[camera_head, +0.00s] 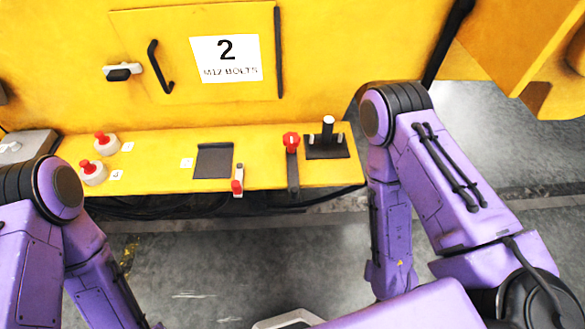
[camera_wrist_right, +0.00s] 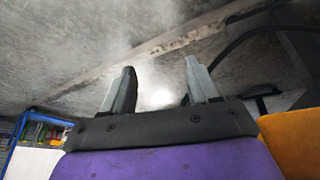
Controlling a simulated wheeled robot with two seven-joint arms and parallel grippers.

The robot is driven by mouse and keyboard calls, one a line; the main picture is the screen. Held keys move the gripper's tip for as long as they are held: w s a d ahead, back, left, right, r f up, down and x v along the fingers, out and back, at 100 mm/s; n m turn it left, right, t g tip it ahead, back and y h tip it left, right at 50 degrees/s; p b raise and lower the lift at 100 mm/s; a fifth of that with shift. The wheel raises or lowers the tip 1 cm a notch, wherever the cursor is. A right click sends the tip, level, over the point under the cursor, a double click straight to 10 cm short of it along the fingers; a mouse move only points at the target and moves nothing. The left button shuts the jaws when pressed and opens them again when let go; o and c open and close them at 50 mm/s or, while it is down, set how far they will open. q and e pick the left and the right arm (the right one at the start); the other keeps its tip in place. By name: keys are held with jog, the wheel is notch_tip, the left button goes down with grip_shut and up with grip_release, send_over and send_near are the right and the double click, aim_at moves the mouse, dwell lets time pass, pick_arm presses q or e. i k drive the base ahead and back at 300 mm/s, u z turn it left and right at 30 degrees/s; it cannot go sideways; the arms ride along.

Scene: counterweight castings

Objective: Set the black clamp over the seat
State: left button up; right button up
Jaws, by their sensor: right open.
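On the yellow ledge (camera_head: 265,180) lies a narrow dark bar (camera_head: 293,175) with a red knob (camera_head: 291,140) at its far end; it may be the black clamp. To its right a black post with a pale top (camera_head: 328,128) stands on a black plate (camera_head: 340,151). To its left lies a flat dark square plate (camera_head: 213,161). I cannot tell for sure which of these is the seat. My right gripper (camera_wrist_right: 160,68) is open and empty in the wrist view, with bare floor behind it. My left gripper is out of view.
Two red-topped buttons (camera_head: 106,143) and (camera_head: 92,172) sit on the ledge's left, and a small red-handled switch (camera_head: 237,187) at its front edge. A yellow panel with a black handle (camera_head: 159,66) rises behind. Cables hang below; the floor (camera_head: 220,270) in front is clear.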

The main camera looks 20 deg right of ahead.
aim_at(294, 177)
jog(key=k, duration=1.2)
jog(key=u, duration=0.35)
jog(key=i, duration=0.6)
jog(key=z, duration=0.25)
